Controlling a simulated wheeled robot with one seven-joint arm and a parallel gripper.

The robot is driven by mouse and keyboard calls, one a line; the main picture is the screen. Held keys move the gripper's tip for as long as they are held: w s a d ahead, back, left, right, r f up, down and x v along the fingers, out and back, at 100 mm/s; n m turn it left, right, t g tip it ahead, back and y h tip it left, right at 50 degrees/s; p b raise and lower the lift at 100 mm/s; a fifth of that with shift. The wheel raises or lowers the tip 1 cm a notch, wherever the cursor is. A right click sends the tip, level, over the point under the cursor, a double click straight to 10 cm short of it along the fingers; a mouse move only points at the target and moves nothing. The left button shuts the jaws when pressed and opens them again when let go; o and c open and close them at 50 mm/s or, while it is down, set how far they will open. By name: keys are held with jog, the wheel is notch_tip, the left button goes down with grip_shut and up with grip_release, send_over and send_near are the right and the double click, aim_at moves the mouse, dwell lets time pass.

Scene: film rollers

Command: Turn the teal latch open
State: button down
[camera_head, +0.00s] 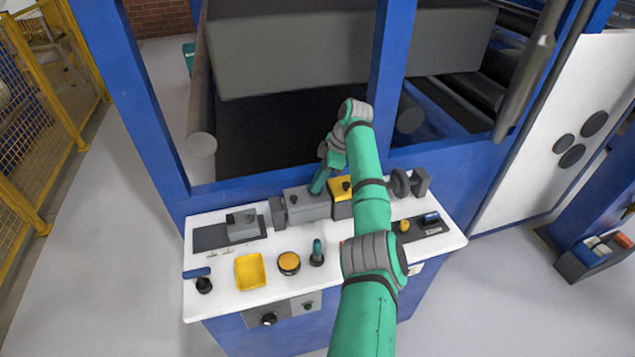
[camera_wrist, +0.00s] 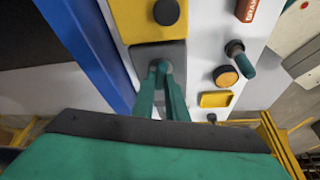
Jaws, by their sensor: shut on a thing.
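My gripper (camera_head: 319,184) is at the grey box (camera_head: 305,205) near the back edge of the white panel, beside a yellow block. In the wrist view its two teal fingers (camera_wrist: 161,76) come together at a round pivot on the grey box (camera_wrist: 176,52). The fingers are shut on the teal latch there. The latch has nearly the same colour as the fingers and is mostly hidden between them, so its angle cannot be told.
The yellow block (camera_head: 341,187) with a black knob adjoins the grey box. A teal-topped lever (camera_head: 317,252), an orange button (camera_head: 289,262) and a yellow tray (camera_head: 249,272) stand toward the front. A blue frame post (camera_head: 390,75) rises behind my arm.

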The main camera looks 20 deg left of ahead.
jog(key=shift+n+g, duration=0.3)
jog(key=shift+n, duration=0.5)
jog(key=shift+w+h, duration=0.1)
jog(key=shift+h, duration=0.2)
jog(key=c, duration=1.8)
grip_release()
jog(key=shift+o, duration=0.2)
jog(key=shift+r, duration=0.15)
jog(key=v, duration=1)
jog(key=shift+d+r, duration=0.2)
jog(key=shift+d, duration=0.15)
jog(key=shift+w, duration=0.1)
